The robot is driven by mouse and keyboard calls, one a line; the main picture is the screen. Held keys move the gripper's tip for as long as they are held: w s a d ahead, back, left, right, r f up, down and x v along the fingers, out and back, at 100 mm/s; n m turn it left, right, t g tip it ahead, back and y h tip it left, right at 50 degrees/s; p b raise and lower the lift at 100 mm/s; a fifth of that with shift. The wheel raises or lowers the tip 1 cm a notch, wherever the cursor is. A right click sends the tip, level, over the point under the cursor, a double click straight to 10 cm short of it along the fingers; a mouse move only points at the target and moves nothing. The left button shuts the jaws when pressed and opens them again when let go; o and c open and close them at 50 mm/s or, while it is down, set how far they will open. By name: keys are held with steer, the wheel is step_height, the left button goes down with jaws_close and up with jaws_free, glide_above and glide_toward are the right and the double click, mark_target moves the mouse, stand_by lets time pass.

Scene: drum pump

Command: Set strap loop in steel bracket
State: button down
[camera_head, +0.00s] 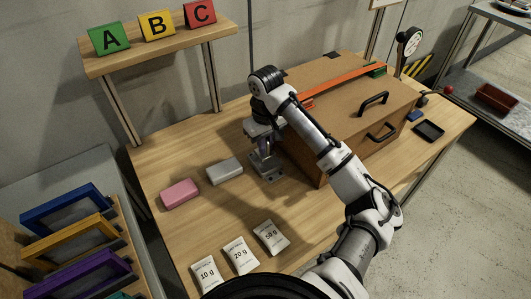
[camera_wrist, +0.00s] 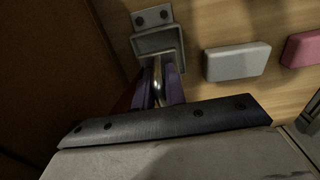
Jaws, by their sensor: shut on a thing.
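The orange strap (camera_head: 343,83) runs across the top of the brown case (camera_head: 338,112) in the head view. Its near end passes behind my arm. The steel bracket (camera_head: 266,168) stands on the table beside the case. It shows in the wrist view (camera_wrist: 157,43) as an open grey channel with a screwed plate. My gripper (camera_wrist: 158,88) is shut on the shiny metal strap loop (camera_wrist: 157,78), between its purple fingers. The loop is at the bracket's near opening in that view; I cannot tell whether it touches or is inside. A dark red strip shows left of the fingers.
A grey block (camera_head: 224,171) and a pink block (camera_head: 180,194) lie left of the bracket. Several white weight packets (camera_head: 240,255) lie at the front. The case has black handles (camera_head: 374,103). A shelf (camera_head: 160,45) with A, B, C signs stands behind. Bare table surrounds the blocks.

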mark_target(266, 155)
steer(key=shift+f+p, duration=0.3)
steer(key=shift+f, duration=1.75)
steer(key=shift+f, duration=0.2)
steer(key=c, duration=1.5)
jaws_free()
steer(key=shift+o, duration=0.2)
step_height(266, 155, up, 12)
steer(key=shift+r+b, duration=0.2)
steer(key=shift+b, duration=0.5)
